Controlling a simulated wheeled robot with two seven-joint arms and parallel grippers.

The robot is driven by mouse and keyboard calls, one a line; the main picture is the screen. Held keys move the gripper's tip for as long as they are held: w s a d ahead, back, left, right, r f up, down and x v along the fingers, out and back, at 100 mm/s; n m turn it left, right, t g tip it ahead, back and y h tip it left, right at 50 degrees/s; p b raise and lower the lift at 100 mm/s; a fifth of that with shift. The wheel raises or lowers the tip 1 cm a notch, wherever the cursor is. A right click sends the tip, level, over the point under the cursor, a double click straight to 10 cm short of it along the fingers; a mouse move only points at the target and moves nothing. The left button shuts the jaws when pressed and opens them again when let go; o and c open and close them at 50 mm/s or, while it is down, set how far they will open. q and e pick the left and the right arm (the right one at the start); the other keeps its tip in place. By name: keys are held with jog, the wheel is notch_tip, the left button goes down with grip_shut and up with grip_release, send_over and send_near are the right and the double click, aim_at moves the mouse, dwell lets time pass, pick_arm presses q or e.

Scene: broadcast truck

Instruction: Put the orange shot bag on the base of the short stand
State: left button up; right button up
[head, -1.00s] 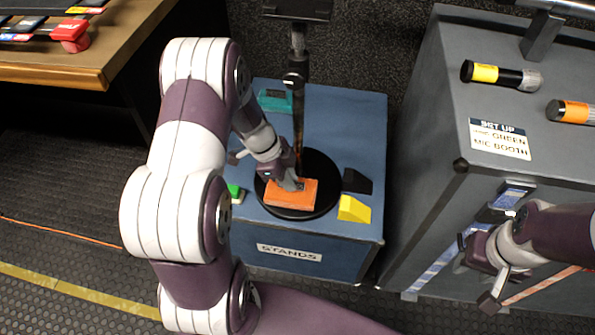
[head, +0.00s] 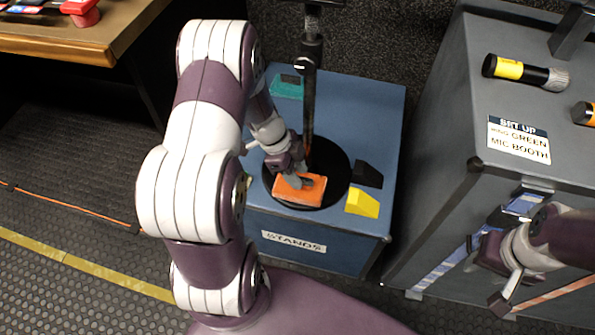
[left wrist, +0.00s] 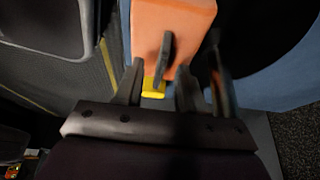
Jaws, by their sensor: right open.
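The orange shot bag (head: 299,195) lies on the front part of the round black base (head: 340,190) of the stand, whose dark pole (head: 310,95) rises behind it. The base rests on the blue case. My left gripper (head: 304,182) is right at the top of the bag. In the left wrist view the bag (left wrist: 185,18) fills the top middle, and the fingers (left wrist: 190,55) look apart, one across its face and one beside its edge. Whether they touch it is unclear. My right gripper (head: 503,285) is open and empty in front of the grey case.
The blue case (head: 370,105), labelled STANDS, also carries a yellow block (head: 362,203), a black block (head: 367,174) and a teal item (head: 287,87). A grey case (head: 450,140) with a yellow-banded cylinder (head: 525,72) stands right. A wooden desk (head: 90,45) is upper left.

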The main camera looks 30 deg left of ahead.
pick_arm(q)
jog(key=p+v, duration=0.4)
jog(key=v, duration=0.7)
jog(key=s+d+r+n+y, duration=0.2)
jog(key=s+d+r+n, duration=0.1)
jog(key=n, duration=0.4)
jog(key=s+d+r+n+y, duration=0.2)
jog(key=s+d+r+n, duration=0.1)
jog(key=s+d+n, duration=0.2)
jog(key=d+n, duration=0.2)
jog(key=n, duration=0.1)
jog(key=shift+r, duration=0.25)
jog(key=shift+w+d, duration=0.1)
